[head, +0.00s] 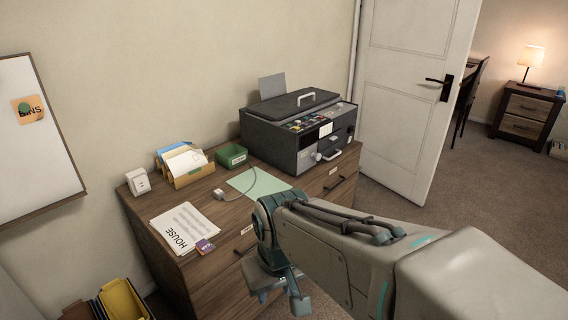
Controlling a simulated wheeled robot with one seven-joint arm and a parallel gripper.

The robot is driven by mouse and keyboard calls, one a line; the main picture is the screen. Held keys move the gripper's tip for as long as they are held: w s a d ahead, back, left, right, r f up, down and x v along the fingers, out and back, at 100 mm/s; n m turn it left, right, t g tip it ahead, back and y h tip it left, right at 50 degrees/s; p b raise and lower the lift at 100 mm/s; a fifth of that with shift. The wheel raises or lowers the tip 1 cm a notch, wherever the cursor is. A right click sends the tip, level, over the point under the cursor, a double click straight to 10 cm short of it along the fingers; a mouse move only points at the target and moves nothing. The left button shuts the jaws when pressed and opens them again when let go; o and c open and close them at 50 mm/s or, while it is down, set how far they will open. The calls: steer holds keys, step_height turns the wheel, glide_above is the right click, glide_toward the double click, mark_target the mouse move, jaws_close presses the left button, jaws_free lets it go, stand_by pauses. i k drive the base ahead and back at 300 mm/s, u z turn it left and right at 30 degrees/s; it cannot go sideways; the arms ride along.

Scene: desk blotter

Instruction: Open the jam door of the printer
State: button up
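The dark grey printer (275,143) stands at the right end of the wooden dresser, with a light handle (306,97) on its lid. Its front has a control panel, a lighter grey panel (306,159) and pale knob-like parts (317,156). Which part is the jam door I cannot tell; no panel looks clearly swung open. My gripper (281,295) hangs in front of the dresser, below and left of the printer and well apart from it.
The dresser top (215,206) holds a green blotter (258,183), a green tray (231,155), a letter holder (186,166), papers (183,228) and a white box (138,181). A cable crosses the blotter. A white door (411,90) stands right of the printer. Carpet (475,180) is clear at right.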

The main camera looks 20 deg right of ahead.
mark_target(307, 157)
steer(key=z, duration=0.85)
steer(key=i, duration=1.1)
steer(key=u, duration=1.05)
steer(key=i, duration=0.25)
steer(key=z, duration=1.25)
